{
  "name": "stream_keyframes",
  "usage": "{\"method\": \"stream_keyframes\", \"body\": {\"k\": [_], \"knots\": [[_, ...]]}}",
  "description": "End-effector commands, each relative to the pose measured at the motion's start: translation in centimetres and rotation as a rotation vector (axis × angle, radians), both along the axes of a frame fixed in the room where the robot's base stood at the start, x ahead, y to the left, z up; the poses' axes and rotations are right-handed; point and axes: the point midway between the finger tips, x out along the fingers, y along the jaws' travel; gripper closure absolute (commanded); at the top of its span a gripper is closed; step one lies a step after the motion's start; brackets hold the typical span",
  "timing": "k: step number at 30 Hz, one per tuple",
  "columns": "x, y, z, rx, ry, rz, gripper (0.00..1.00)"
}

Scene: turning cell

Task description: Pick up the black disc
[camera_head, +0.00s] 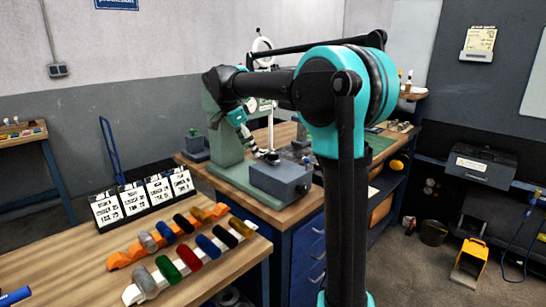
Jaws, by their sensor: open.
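Two black discs stand on edge in racks on the wooden table at the lower left. One black disc (183,223) is in the orange rack (120,262), between a blue and an orange disc. The other black disc (225,237) is in the white rack (131,295), between a blue and a yellow disc. My gripper (255,148) is small and dark below my teal wrist, seen over the green machine area behind the racks. It is open, apart from both black discs. Its fingertips are hard to make out.
Other coloured discs fill both racks. A row of white label cards (143,198) stands behind them. A green machine (226,150) and a grey box (280,182) are on the workbench behind. The front of the wooden table (60,265) is mostly clear.

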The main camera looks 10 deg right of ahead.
Motion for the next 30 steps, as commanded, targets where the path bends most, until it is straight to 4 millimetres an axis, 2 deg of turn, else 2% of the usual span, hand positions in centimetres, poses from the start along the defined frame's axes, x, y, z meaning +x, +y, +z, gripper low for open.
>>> {"method": "stream_keyframes", "body": {"k": [1, 4, 14, 20, 24, 30], "knots": [[0.2, -0.9, 0.0, 0.000, 0.000, -0.003, 0.38], [0.6, -2.1, 0.0, 0.000, 0.000, -0.002, 0.38], [1.2, -4.0, 0.0, 0.000, 0.000, -0.001, 0.38], [2.2, -7.0, 0.0, 0.000, 0.001, -0.003, 0.38], [2.4, -7.5, -2.2, 0.000, 0.000, 0.001, 0.38], [2.5, -7.7, -2.8, 0.000, 0.001, 0.002, 0.38]]}}
